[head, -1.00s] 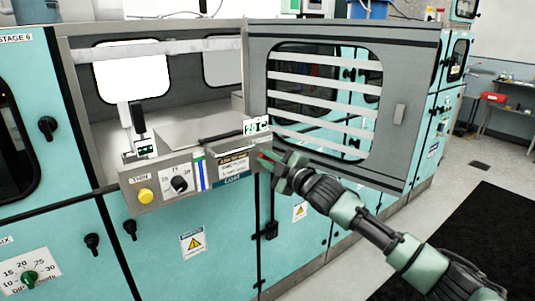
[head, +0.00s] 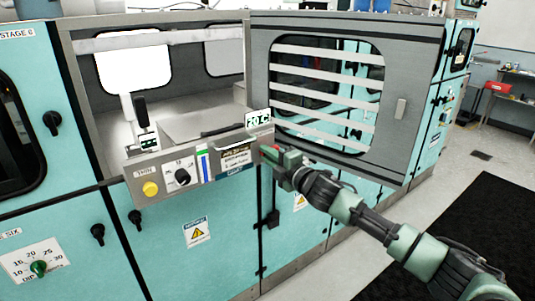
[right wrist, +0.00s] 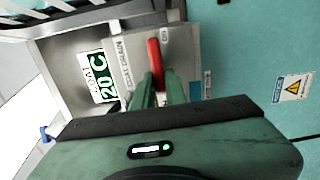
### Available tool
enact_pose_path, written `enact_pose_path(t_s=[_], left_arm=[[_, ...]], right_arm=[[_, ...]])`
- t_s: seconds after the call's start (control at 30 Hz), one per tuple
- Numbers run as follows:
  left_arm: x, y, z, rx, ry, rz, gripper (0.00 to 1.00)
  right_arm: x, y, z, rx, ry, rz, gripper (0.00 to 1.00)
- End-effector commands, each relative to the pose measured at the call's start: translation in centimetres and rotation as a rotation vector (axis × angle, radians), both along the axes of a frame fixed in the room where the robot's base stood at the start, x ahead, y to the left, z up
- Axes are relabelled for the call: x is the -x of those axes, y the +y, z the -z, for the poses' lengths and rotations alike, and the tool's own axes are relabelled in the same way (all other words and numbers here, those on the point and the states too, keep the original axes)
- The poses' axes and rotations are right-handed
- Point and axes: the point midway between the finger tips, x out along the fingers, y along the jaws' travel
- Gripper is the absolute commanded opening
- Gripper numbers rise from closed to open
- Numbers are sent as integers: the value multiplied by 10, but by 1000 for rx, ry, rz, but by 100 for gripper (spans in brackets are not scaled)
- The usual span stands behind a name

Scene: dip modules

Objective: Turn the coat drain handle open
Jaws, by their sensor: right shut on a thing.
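The coat drain handle is a red lever (right wrist: 154,62) on a pale plate (right wrist: 125,58) lettered "COAT DRAIN" in the right wrist view. In the head view its red (head: 270,149) shows at the right end of the grey coat panel (head: 165,170), mostly covered by my gripper. My right gripper (head: 277,156) is at this end of the panel. In the right wrist view its green fingers (right wrist: 160,92) are shut on the near end of the red lever, which lies between them. The lever's pivot is hard to make out. My left gripper is not in view.
A "20 C" display (head: 258,119) stands just above the handle. The open, slatted window door (head: 400,140) extends to the right above my right arm. A yellow button (head: 150,188) and a black knob (head: 182,176) sit further left on the panel.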

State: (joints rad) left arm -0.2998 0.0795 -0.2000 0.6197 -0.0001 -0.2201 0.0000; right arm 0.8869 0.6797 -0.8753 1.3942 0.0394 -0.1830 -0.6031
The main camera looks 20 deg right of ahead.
Motion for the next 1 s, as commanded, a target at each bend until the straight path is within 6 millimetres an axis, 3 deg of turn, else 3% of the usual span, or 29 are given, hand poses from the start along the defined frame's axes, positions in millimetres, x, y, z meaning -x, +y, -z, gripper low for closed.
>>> enact_pose_path(t_s=[0.4, 0.43, 0.5, 0.83, 1.0], left_arm=[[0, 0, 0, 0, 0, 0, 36], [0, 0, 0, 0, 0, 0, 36], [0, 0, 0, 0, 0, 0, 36], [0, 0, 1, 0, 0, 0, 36], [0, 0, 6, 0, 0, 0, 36]], right_arm=[[0, 0, 3, 10, -1, 0, 0], [0, 0, 3, 10, -1, 0, 21], [0, 0, 2, 9, 0, 0, 35], [2, -1, 1, 7, -1, 0, 35], [17, -7, 3, 7, -1, 0, 35]])
